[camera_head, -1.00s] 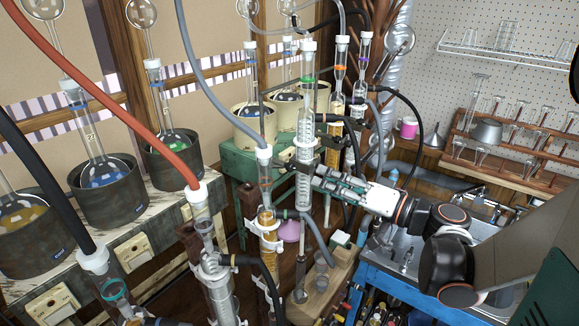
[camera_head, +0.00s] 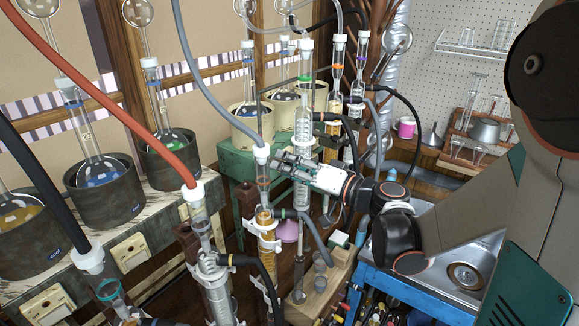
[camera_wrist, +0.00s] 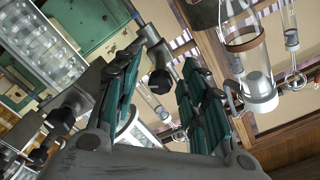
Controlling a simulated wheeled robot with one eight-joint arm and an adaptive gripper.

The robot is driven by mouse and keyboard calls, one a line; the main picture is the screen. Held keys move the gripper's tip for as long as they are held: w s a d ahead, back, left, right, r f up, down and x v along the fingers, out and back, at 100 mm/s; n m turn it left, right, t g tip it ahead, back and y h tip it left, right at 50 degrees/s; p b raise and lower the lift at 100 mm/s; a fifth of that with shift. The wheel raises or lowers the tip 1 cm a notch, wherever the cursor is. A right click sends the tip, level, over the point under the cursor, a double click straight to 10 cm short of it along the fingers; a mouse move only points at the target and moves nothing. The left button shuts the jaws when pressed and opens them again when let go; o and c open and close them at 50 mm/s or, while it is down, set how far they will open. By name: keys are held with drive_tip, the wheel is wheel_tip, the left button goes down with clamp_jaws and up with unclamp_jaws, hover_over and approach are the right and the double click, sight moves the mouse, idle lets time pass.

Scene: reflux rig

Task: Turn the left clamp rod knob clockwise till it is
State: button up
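My gripper (camera_head: 278,164) is beside the glass condenser column (camera_head: 303,135) in the head view. In the wrist view, the two teal-padded fingers of my gripper (camera_wrist: 163,60) are apart, with open space between them. A dark clamp knob (camera_wrist: 161,82) on a metal clamp rod (camera_wrist: 150,38) shows in the gap between the fingers, towards their tips. I cannot tell whether a finger touches it. Another dark knob (camera_wrist: 62,116) on a clamp shows left of the fingers. The knobs are too small to tell apart in the head view.
Glass tubes with amber liquid (camera_head: 267,232) and hoses stand close around my gripper. Flasks in dark heating mantles (camera_head: 107,203) stand on a bench at the left. A sink (camera_head: 466,275) is at the right. A glass vessel (camera_wrist: 250,60) is close to the right finger in the wrist view.

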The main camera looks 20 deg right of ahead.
clamp_jaws()
drive_tip(key=shift+m, duration=0.3)
drive_tip(key=m+b, duration=0.1)
drive_tip(key=m, duration=0.5)
drive_tip(key=m+b, duration=0.1)
drive_tip(key=m, duration=0.4)
drive_tip(key=shift+m, duration=0.4)
idle(0.5)
unclamp_jaws()
drive_tip(key=shift+d, duration=0.1)
